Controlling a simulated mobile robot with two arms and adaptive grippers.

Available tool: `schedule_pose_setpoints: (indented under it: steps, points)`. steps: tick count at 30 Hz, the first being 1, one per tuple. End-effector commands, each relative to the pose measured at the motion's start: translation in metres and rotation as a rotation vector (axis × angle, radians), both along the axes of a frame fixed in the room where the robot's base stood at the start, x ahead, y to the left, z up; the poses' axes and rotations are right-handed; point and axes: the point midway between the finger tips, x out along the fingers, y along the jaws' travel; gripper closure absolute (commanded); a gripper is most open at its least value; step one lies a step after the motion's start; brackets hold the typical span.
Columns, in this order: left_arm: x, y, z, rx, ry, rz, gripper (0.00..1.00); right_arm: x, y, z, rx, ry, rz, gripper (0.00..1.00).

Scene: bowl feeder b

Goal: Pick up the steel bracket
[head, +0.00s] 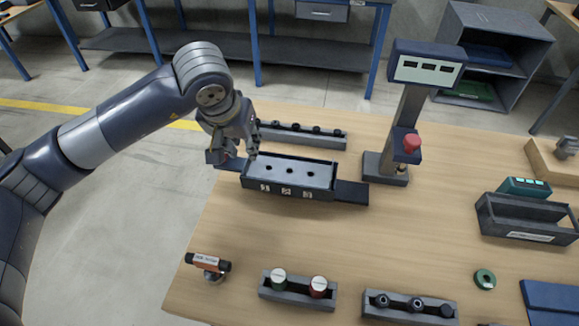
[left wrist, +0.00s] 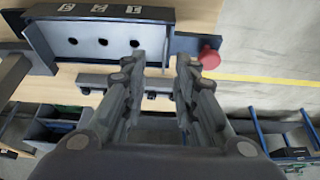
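I cannot make out a clearly recognisable steel bracket in either view. A light grey plate with three dark holes (head: 287,171) lies in a dark fixture (head: 290,192) near the middle of the table; the plate also shows in the left wrist view (left wrist: 88,42). My left gripper (head: 237,155) is at the fixture's left end. In the left wrist view its two fingers stand apart with nothing between them (left wrist: 162,65). The fingers hide part of the fixture's left wing. My right gripper is not in view.
A dark rail with several knobs (head: 300,133) lies behind the fixture. A display stand (head: 408,105) with a red button (head: 411,143) rises to its right. A red knob (left wrist: 210,57) shows beside the fingers. Small racks (head: 297,294) line the front; bare tabletop lies between.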

Motion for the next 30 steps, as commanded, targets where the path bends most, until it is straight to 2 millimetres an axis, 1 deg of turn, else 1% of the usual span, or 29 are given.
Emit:
schedule_pose_setpoints:
  steps: [1,3,7,11,14,18,21,27,28,29,30]
  points:
    - [0.002,-0.001,-0.005,-0.001,0.003,-0.001,0.73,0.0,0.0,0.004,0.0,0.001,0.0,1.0]
    - [0.005,-0.001,-0.013,0.0,0.003,0.0,0.73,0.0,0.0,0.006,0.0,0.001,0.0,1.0]
    - [0.009,-0.001,-0.019,-0.001,0.0,0.0,0.73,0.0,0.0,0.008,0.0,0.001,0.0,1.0]
    - [0.015,0.001,-0.03,0.0,0.005,0.002,0.73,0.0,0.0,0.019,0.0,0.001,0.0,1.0]
    - [0.023,0.003,-0.042,0.0,0.005,0.002,0.73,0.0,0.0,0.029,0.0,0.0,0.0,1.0]
    - [0.03,0.001,-0.059,-0.001,0.002,0.001,0.73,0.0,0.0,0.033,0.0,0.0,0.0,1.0]
    - [0.032,0.001,-0.064,-0.001,0.0,-0.001,0.73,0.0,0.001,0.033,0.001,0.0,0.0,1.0]
    - [0.033,0.001,-0.065,0.0,-0.001,-0.001,0.73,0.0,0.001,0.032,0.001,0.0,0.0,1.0]
    - [0.033,0.001,-0.065,0.0,-0.001,-0.001,0.78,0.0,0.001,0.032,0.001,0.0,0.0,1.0]
    - [0.033,0.001,-0.065,0.0,-0.001,-0.001,0.85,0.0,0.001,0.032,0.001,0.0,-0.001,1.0]
    - [0.033,0.001,-0.065,0.0,-0.001,-0.001,0.94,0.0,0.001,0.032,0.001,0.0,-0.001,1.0]
